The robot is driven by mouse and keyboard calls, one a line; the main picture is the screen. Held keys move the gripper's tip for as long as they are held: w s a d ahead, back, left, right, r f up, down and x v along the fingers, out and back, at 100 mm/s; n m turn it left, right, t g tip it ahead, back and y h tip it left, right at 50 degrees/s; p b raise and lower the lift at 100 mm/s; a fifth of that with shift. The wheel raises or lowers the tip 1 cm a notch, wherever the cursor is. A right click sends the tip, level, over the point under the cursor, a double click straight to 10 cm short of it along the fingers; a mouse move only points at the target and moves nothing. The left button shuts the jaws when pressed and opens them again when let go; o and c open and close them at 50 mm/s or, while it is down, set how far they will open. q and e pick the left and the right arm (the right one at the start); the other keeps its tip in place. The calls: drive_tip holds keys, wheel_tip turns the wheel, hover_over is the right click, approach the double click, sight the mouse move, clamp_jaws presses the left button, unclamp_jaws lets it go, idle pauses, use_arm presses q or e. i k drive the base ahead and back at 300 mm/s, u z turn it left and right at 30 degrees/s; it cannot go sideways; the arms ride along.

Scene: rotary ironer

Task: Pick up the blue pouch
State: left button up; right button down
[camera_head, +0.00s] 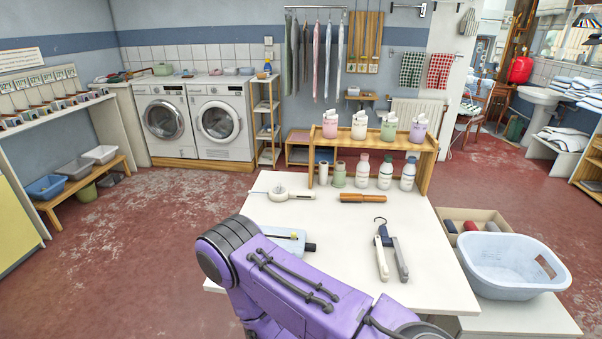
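A flat light blue thing (291,246) lies on the white table, partly hidden behind my purple arm. It has a whitish top with a yellow strip, and a dark piece shows at its right end. I cannot tell whether it is the blue pouch, and no other clear blue pouch shows. Neither of my gripper's fingertips is in view, so what they hold cannot be seen.
On the white table (340,228) lie a white round-headed tool (281,194), a brown wooden roller (362,198) and grey-white tongs (392,258). A wooden shelf (374,141) with several pastel containers and bottles stands at its back. A light blue basket (508,279) is at right.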

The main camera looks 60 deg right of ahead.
sight(281, 236)
drive_tip(key=z, duration=0.85)
drive_tip(key=i, duration=0.75)
drive_tip(key=z, duration=1.2)
drive_tip(key=i, duration=0.5)
